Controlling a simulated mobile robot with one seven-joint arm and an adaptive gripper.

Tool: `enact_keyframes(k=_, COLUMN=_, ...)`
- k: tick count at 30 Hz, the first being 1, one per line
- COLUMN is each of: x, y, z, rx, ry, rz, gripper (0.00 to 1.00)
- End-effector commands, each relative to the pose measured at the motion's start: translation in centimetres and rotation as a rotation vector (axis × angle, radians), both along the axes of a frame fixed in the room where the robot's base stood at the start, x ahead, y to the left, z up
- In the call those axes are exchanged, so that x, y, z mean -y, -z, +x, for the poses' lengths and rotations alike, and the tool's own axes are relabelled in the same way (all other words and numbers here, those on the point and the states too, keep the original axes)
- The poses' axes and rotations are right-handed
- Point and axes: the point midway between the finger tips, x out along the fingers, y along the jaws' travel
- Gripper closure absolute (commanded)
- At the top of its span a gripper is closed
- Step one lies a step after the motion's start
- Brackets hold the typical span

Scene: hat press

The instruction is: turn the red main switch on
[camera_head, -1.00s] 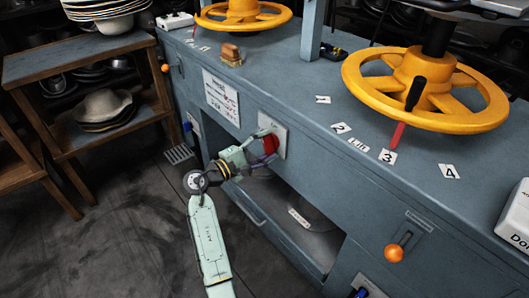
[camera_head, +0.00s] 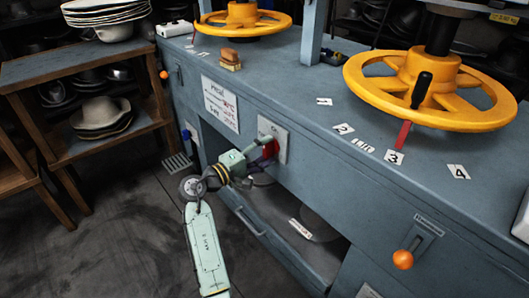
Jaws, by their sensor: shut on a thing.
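The red main switch (camera_head: 268,149) sits on a light grey plate (camera_head: 280,138) on the front of the blue-grey cabinet. It now looks turned compared with before, with its red part narrower and partly covered by my gripper. My gripper (camera_head: 264,152) is at the switch, with its fingers shut on the red handle. My pale green arm reaches up to it from the lower middle of the view. The exact finger contact is small and partly hidden.
Yellow handwheels (camera_head: 430,90) stand on the cabinet top (camera_head: 300,110). An orange knob (camera_head: 403,259) sticks out at the lower right front. An open shelf bay (camera_head: 270,215) lies below the switch. A wooden rack (camera_head: 75,70) with hats stands left. The floor at lower left is clear.

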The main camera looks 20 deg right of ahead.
Motion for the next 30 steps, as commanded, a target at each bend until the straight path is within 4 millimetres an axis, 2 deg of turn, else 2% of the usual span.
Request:
enact_keyframes(k=5, x=0.0, y=0.0, z=0.0, rx=0.002, ry=-0.001, rz=0.002, gripper=0.73)
enact_keyframes(k=6, x=0.0, y=0.0, z=0.0, rx=0.002, ry=-0.001, rz=0.002, gripper=0.45)
enact_keyframes(k=15, x=0.0, y=0.0, z=0.0, rx=0.001, ry=0.000, rz=0.000, gripper=0.25)
enact_keyframes(k=25, x=-0.2, y=0.0, z=0.0, rx=0.001, ry=-0.001, rz=0.000, gripper=0.25)
enact_keyframes(k=30, x=-2.1, y=0.0, z=-0.7, rx=0.000, ry=-0.003, rz=-0.001, gripper=0.25)
